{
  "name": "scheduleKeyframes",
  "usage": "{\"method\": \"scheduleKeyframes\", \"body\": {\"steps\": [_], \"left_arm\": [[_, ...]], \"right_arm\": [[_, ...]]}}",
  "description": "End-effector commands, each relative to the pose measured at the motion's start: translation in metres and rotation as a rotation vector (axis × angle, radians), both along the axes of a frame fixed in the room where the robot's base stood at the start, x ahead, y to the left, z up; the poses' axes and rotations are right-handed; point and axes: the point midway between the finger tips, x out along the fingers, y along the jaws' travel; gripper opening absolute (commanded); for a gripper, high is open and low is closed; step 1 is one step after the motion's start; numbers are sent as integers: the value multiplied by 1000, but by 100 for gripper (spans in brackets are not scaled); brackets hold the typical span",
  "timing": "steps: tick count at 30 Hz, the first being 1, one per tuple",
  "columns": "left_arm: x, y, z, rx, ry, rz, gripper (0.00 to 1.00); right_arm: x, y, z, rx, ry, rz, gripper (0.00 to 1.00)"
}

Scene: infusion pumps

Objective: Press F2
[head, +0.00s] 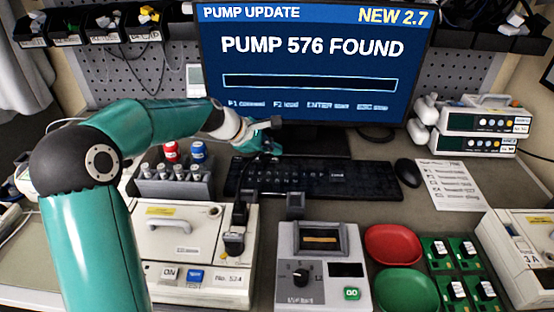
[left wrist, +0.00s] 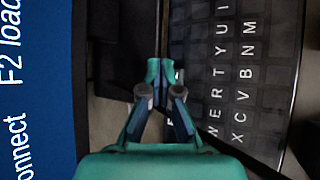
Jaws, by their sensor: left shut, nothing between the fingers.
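The black keyboard (head: 350,182) lies on the desk below the monitor (head: 310,62). The screen reads "PUMP UPDATE", "PUMP 576 FOUND" and "NEW 2.7", with key hints including F2 load. My left gripper (head: 268,150) is shut and empty at the keyboard's back left part. In the left wrist view, its closed fingertips (left wrist: 161,68) are beside the keyboard (left wrist: 225,85), by its back edge. Letter keys show there, but I cannot pick out the F2 key. I cannot tell whether the tips touch a key. My right gripper is not in view.
A rack of vials (head: 175,182) stands left of the keyboard. A mouse (head: 408,172) and a paper sheet (head: 452,186) lie right. In front are a white pump device (head: 180,240), a dial unit (head: 300,285), a red dish (head: 393,244) and a green dish (head: 407,291).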

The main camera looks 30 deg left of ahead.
Motion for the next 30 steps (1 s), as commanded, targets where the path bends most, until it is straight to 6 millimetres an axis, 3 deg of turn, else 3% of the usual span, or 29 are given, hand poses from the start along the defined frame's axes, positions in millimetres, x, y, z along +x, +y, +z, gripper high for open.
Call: {"method": "scheduleKeyframes", "body": {"steps": [30], "left_arm": [[-3, 0, -8, 0, 1, -1, 0]], "right_arm": [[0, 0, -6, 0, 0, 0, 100]]}}
